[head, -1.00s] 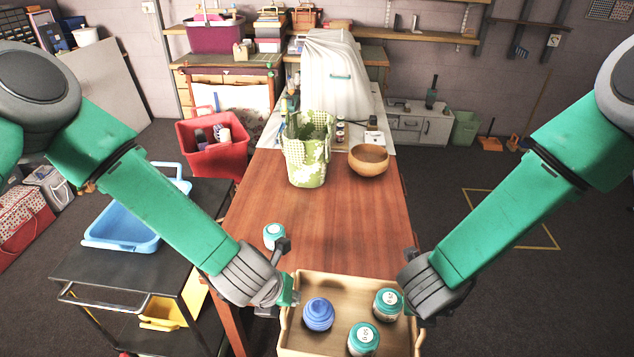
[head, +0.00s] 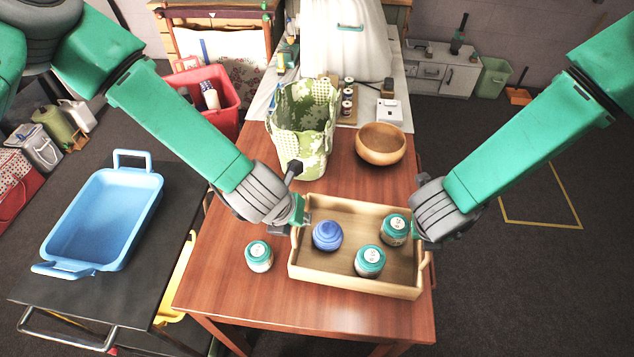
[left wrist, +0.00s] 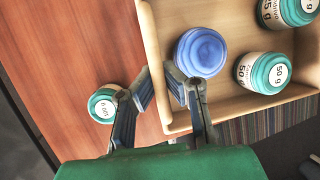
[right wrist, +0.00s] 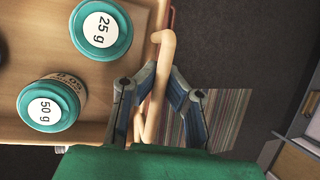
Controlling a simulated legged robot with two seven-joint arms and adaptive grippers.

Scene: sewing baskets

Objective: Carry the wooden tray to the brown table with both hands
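The light wooden tray (head: 350,282) is level above or on the front part of the brown table (head: 225,285); I cannot tell whether it touches. It carries a blue round jar (head: 327,236) and two teal-lidded jars (head: 369,261) (head: 395,229). My left gripper (head: 298,218) has its fingers on either side of the tray's left end, also seen in the left wrist view (left wrist: 158,82). My right gripper (head: 420,228) has its fingers around the right handle (right wrist: 163,50), at the table's right edge.
A teal-lidded jar (head: 259,256) stands on the table just left of the tray. A green patterned basket (head: 300,130) and a wooden bowl (head: 381,145) stand behind it. A black cart (head: 140,290) with a blue tub (head: 105,215) is at left.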

